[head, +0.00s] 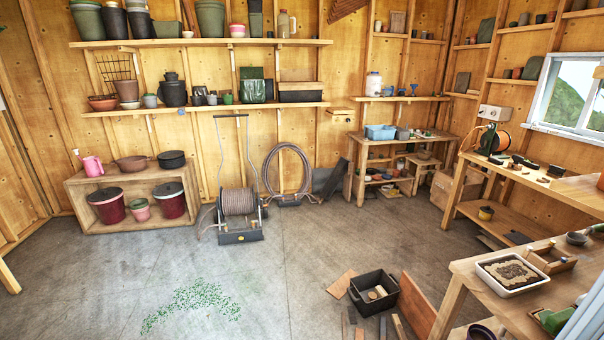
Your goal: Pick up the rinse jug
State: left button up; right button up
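Several vessels could be the rinse jug, and I cannot tell which one it is. A pale, jug-like container with a handle (284,24) stands on the top back shelf. A white container with a blue band (373,85) stands on a shelf at the back right. A pink can with a spout (92,166) stands on top of the low wooden shelf unit at the left. All three look upright and are far across the room. Neither of my grippers is in view.
A hose reel cart (238,203) stands at the back wall. A black crate (374,292) and loose boards lie on the floor front right. Workbenches (465,277) line the right side. Scattered green leaves (196,301) lie front left. The middle floor is largely clear.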

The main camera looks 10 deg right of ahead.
aim_at(388, 93)
jog(key=i+l+u, duration=0.1)
jog(key=i+u, duration=0.2)
jog(key=i, duration=1.25)
jog(key=i+z, duration=0.15)
jog(key=i, duration=0.65)
jog(key=i+j+z, duration=0.15)
jog(key=i, duration=0.65)
jog(key=i+z, duration=0.35)
jog(key=i, duration=0.45)
jog(key=i+z, duration=0.3)
jog(key=i, duration=0.15)
jog(key=i+j+z, duration=0.1)
jog(key=i+z, duration=0.15)
jog(key=i, duration=0.15)
jog(key=i+l+z, duration=0.1)
jog(key=i, duration=0.4)
jog(key=i+l+z, duration=0.1)
jog(key=i, duration=0.4)
jog(key=i+l+u, duration=0.45)
jog(key=i+l, duration=0.3)
